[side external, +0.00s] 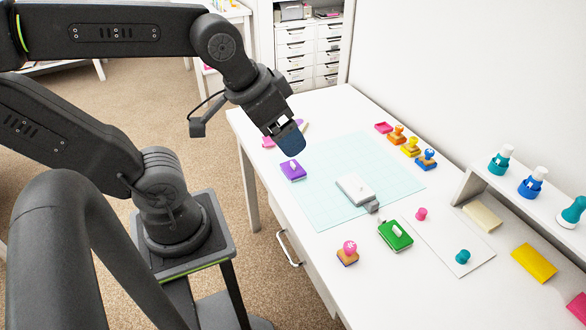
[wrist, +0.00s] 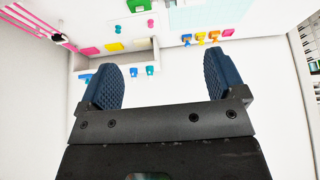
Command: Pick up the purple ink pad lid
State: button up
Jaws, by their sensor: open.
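The purple ink pad (side external: 293,171) with its lid lies at the left edge of the pale cutting mat in the side view. A small white grip stands on top of the lid. My gripper (side external: 291,139) hangs above the table, just over and behind the purple pad in the picture, apart from it. In the wrist view my gripper (wrist: 163,75) shows two dark blue ridged fingers spread wide with nothing between them. The purple pad does not show in the wrist view.
A grey-white block (side external: 354,189) lies on the mat (side external: 325,213). A green ink pad (side external: 396,235) and a pink-topped stamp (side external: 348,253) sit nearer the front. Several coloured stamps line the right back. A pink item (side external: 268,142) is close behind my gripper.

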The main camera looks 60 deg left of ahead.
jog(key=w+a+f+n+g, duration=0.2)
jog(key=w+a+n, duration=0.3)
jog(key=w, duration=0.1)
jog(key=n+g, duration=0.4)
jog(key=n, duration=0.9)
send_over(292, 162)
notch_tip(292, 162, down, 17)
jog(key=f, duration=1.3)
jog(key=shift+a+f, duration=0.2)
jog(key=shift+c, duration=0.4)
jog(key=c, duration=1)
